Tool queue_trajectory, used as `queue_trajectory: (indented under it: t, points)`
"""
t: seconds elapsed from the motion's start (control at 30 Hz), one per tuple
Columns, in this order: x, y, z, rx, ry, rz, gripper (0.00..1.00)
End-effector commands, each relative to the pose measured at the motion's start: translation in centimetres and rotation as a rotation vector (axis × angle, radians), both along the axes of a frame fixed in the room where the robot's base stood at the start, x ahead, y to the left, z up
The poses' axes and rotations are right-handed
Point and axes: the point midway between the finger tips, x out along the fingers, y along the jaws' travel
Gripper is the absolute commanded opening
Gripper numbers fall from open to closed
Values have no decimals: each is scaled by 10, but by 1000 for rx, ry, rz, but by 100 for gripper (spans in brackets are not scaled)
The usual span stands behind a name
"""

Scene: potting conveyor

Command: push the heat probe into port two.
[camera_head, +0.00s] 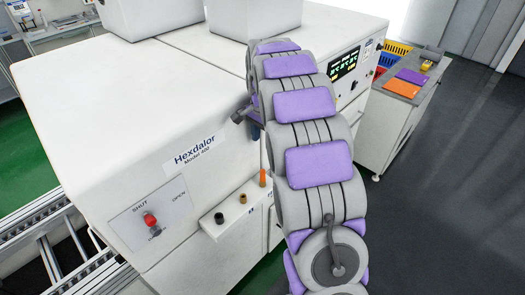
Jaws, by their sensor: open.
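A white ledge (212,226) sticks out from the front of the large white machine. A dark round fitting (219,217) and a brass-coloured round fitting (243,198) sit on top of it. A slim upright orange piece (263,178) stands at the ledge's right end, with a thin rod above it; it may be the heat probe. Small marks on the ledge front are too small to read, so I cannot tell which port is two. My purple-and-grey arm reaches up over the machine front and bends down behind itself. Its own links hide my gripper's fingers.
The machine (120,95), labelled Hexdalor, has a shut/open panel with a red knob (150,219) at left. A display panel (345,65) is at right. A side table (385,112) with coloured trays stands behind right. Conveyor rails (50,265) run lower left. Dark floor is open at right.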

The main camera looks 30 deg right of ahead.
Motion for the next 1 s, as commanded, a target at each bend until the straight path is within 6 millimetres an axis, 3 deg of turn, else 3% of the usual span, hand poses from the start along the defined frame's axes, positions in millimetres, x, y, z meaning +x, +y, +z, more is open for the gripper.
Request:
queue_trajectory:
  t: [0.1,0.3,1.0]
  points:
    - [0,0,20,0,0,0,50]
    - [0,0,37,0,2,0,50]
    - [-6,5,40,1,6,23,50]
